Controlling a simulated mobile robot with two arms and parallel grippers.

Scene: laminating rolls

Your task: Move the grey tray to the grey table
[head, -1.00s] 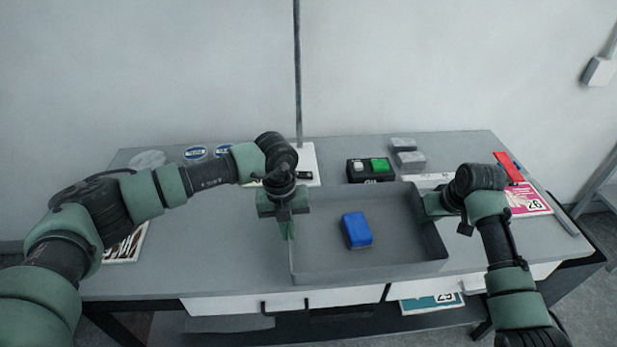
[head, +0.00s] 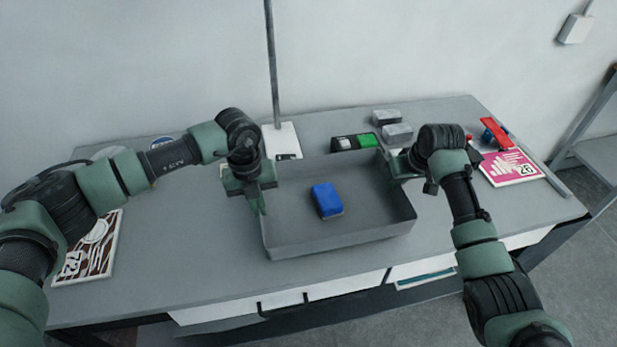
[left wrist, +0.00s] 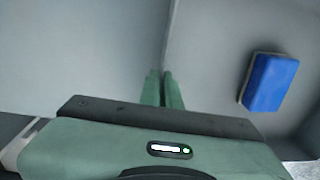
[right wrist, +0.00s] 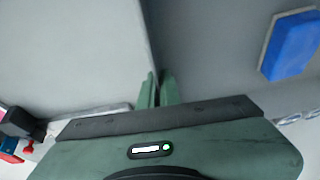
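The grey tray (head: 340,239), an open shallow box, is over the grey work table with a blue block (head: 327,200) inside. My left gripper (head: 258,200) is at its left wall; in the left wrist view the fingers (left wrist: 164,88) are shut on that wall. My right gripper (head: 398,165) is at its right wall; in the right wrist view the fingers (right wrist: 157,88) are shut on it. The block shows in both wrist views. I cannot tell whether the tray touches the tabletop. A second grey surface on a frame (head: 600,155) shows at the right edge.
Behind the tray are a box with a green button (head: 366,140), two grey blocks (head: 392,125) and a post (head: 272,70). A pink card (head: 512,168) and a red item (head: 494,133) lie right, a striped card (head: 90,247) left. Floor shows at right.

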